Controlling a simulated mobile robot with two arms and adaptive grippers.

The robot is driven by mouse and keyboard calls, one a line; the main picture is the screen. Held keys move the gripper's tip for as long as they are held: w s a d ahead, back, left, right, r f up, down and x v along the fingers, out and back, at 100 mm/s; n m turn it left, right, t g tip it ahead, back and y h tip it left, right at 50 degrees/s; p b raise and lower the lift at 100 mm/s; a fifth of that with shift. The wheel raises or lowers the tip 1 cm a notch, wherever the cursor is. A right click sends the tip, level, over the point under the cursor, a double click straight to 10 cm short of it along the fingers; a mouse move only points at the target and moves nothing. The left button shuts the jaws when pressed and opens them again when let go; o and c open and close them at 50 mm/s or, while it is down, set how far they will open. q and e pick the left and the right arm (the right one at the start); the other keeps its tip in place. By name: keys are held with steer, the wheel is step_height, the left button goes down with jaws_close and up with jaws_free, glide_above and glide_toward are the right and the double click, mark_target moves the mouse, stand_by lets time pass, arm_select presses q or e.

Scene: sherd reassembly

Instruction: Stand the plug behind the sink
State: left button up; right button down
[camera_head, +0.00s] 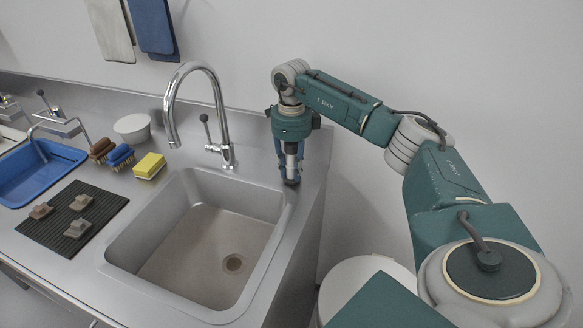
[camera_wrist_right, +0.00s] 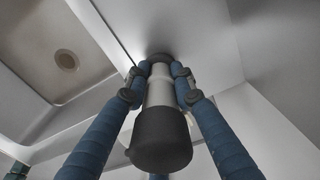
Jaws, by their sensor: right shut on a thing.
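The plug is a grey cylinder with a dark, wide end cap. In the right wrist view the plug (camera_wrist_right: 162,130) stands between the blue fingers of my right gripper (camera_wrist_right: 160,78), its dark cap towards the camera. In the head view the plug (camera_head: 291,148) is partly hidden by the fingers. My right gripper (camera_head: 291,176) is shut on it and points down at the counter right of the sink's back corner. I cannot tell whether the plug's lower end touches the counter. The sink (camera_head: 283,214) is empty, with its drain showing. My left gripper is not in view.
A tall tap (camera_head: 228,150) stands behind the sink. Left of it are a yellow sponge (camera_head: 150,166), two brushes (camera_head: 121,156) and a white bowl (camera_head: 133,127). A dark mat (camera_head: 53,222) holds small pieces near a blue basin (camera_head: 28,181). The counter's right edge is close to my right gripper.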

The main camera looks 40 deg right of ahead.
mark_target(291, 148)
steer(key=c, duration=1.5)
jaws_free()
steer(key=shift+f, duration=0.1)
steer(key=shift+o, duration=0.2)
step_height(291, 148, up, 12)
steer(key=shift+r+b, duration=0.2)
steer(key=shift+b, duration=0.35)
